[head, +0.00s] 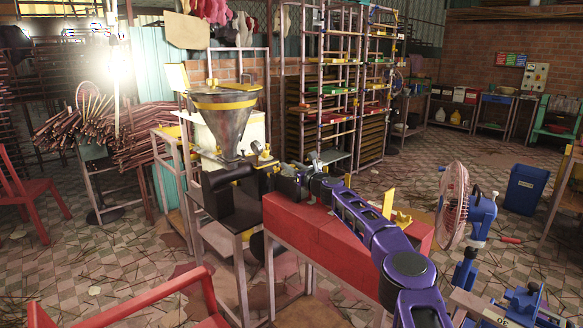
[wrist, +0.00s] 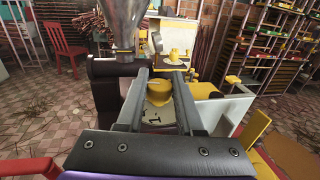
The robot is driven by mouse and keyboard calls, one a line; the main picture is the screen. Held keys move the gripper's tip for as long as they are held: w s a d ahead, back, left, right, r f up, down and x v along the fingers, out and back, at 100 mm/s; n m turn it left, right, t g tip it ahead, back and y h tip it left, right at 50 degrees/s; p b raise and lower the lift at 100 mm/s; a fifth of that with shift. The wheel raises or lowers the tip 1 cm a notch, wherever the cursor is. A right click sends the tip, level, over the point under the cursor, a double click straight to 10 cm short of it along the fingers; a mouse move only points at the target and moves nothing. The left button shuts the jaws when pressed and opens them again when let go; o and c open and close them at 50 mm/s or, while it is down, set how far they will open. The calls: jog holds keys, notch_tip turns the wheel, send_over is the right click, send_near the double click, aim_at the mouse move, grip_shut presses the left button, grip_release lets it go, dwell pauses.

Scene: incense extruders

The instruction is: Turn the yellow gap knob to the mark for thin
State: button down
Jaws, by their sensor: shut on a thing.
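The yellow gap knob (wrist: 159,92) shows in the wrist view between the two dark fingers of my gripper (wrist: 161,84). My gripper is shut on it. The knob sits over a pale dial plate (wrist: 157,116) with small dark marks. I cannot read which mark is thin or which one the knob points to. In the head view my gripper (head: 278,181) is at the right side of the extruder's black body (head: 236,206), below the metal hopper (head: 223,127) with its yellow rim. The gap knob cannot be made out clearly there.
A red bench (head: 318,231) lies under my arm. A pink-and-blue fan (head: 455,203) and a blue bin (head: 526,188) stand to the right. A red chair (head: 32,190) is at the left. Another yellow fitting (wrist: 177,56) stands beyond the knob. Tiled floor lies open around the bench.

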jog(key=c, duration=0.5)
grip_release()
jog(key=shift+c, duration=0.2)
jog(key=shift+s+d, duration=0.1)
jog(key=v, duration=1.7)
jog(key=shift+s, duration=0.1)
